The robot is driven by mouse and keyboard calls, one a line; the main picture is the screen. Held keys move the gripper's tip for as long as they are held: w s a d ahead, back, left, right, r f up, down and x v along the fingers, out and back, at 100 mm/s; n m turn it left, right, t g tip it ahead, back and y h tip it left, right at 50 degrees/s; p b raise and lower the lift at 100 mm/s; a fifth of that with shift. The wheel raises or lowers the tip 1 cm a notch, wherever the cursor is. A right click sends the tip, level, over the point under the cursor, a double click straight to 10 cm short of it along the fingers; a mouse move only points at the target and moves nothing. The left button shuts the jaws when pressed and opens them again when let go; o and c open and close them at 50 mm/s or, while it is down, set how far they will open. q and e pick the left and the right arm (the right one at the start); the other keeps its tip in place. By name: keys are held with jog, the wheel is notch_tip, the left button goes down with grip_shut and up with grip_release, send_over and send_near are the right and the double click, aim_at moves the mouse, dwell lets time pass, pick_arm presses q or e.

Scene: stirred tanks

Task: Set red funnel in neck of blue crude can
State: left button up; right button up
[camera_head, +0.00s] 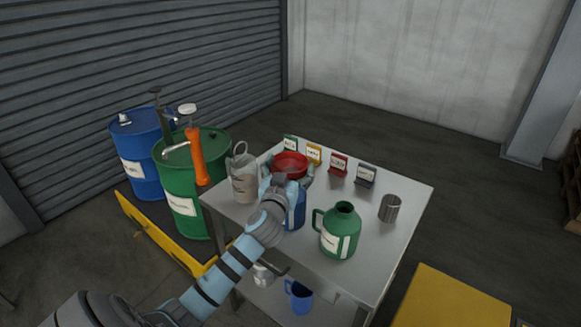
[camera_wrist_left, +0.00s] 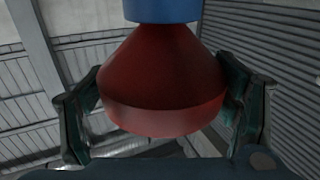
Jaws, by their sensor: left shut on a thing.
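The red funnel (camera_head: 291,161) is over the blue crude can (camera_head: 297,214) on the metal table (camera_head: 405,184), wide mouth up. My left gripper (camera_head: 286,179) is shut on the funnel, which also shows between its fingers in the left wrist view (camera_wrist_left: 163,85). There the funnel's narrow end meets the blue neck (camera_wrist_left: 163,10), and its spout is hidden. I cannot tell how deep the spout sits or whether the funnel rests on the neck. My left wrist covers part of the can in the head view. My right gripper is not in view.
Several small label cards (camera_head: 338,163) line the back edge. Blue (camera_head: 137,150) and green (camera_head: 190,185) drums stand left. A blue jug (camera_head: 300,297) is below.

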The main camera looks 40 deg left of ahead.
pick_arm(q)
jog(key=o, duration=1.1)
jog(key=v, duration=1.2)
